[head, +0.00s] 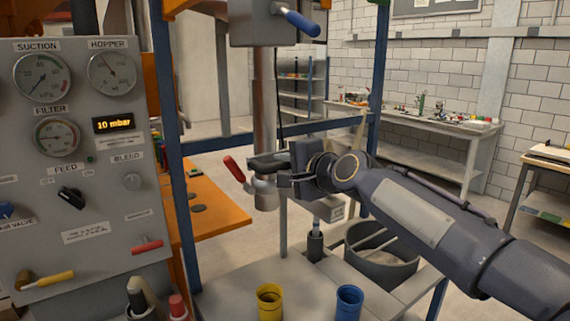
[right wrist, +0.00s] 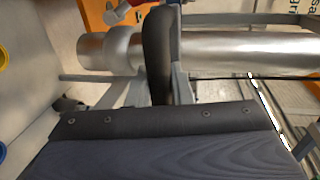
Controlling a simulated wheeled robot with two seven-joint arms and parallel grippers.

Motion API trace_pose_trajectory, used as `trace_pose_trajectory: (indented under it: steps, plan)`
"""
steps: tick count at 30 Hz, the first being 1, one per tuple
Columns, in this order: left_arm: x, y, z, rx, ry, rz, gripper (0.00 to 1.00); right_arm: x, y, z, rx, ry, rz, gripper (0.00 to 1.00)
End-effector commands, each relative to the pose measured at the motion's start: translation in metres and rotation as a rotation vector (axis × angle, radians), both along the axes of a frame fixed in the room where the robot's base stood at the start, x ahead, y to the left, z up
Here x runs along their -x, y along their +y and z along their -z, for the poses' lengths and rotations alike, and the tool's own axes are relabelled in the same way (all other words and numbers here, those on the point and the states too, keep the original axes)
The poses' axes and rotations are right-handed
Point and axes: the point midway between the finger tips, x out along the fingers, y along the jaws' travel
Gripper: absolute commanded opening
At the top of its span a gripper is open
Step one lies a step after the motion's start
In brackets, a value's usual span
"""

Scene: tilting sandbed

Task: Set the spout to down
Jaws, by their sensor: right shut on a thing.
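The spout (head: 264,115) is a vertical silver metal pipe hanging under a grey box in the head view. A wider collar sits at its lower end, beside a red-tipped handle (head: 233,168). My right gripper (head: 268,165) comes in from the right and is shut on the spout just above its lower end. In the right wrist view the spout (right wrist: 225,55) runs across the picture, partly hidden by a dark finger of my right gripper (right wrist: 160,50). The exact contact is hidden. My left gripper is not in view.
A control panel (head: 60,210) with gauges, knobs and levers stands at the left. A yellow cup (head: 269,301) and a blue cup (head: 348,302) stand on the grey table below. Blue frame posts (head: 183,220) flank the spout. A round grey bin (head: 381,258) is behind.

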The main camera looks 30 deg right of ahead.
Motion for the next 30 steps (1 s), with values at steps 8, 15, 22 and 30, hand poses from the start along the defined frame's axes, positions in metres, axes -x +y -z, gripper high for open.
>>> trace_pose_trajectory:
  steps: [8,15,22,30]
  plan:
    - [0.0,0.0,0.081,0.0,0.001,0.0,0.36,0.0,0.001,0.095,-0.001,0.009,-0.004,0.0]
    - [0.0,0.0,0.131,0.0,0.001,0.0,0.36,0.0,0.001,0.153,0.0,0.009,-0.004,0.0]
    - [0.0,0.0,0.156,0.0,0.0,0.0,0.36,0.0,0.001,0.183,-0.001,0.01,-0.005,0.0]
    - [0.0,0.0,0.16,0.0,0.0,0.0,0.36,0.0,0.001,0.188,0.0,0.009,-0.004,0.0]
